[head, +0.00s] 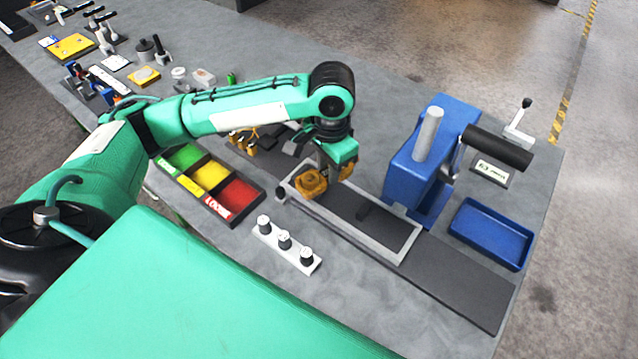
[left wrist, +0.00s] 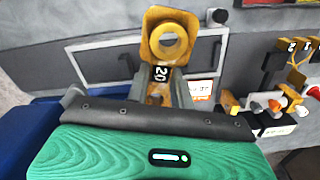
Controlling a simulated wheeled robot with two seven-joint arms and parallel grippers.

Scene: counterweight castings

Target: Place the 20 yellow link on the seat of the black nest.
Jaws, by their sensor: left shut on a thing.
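The 20 yellow link (head: 309,184) is in my left gripper (head: 326,168), over the left end of a pale grey frame. In the left wrist view the link (left wrist: 150,47) stands up between the jaws (left wrist: 162,88), its round eye towards the top, with a black "20" label below. The jaws are shut on its lower part. I cannot tell in the head view whether the link touches anything below. A small dark raised piece (head: 368,212) lies inside the frame; I cannot tell whether it is the black nest. My right gripper is not in view.
The grey frame (head: 408,251) surrounds part of a black strip (head: 465,285). A blue press (head: 405,165) with a black handle stands behind it. A blue tray (head: 490,235) is at right. A green-yellow-red tray (head: 235,203) and a white strip with knobs (head: 285,248) are near.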

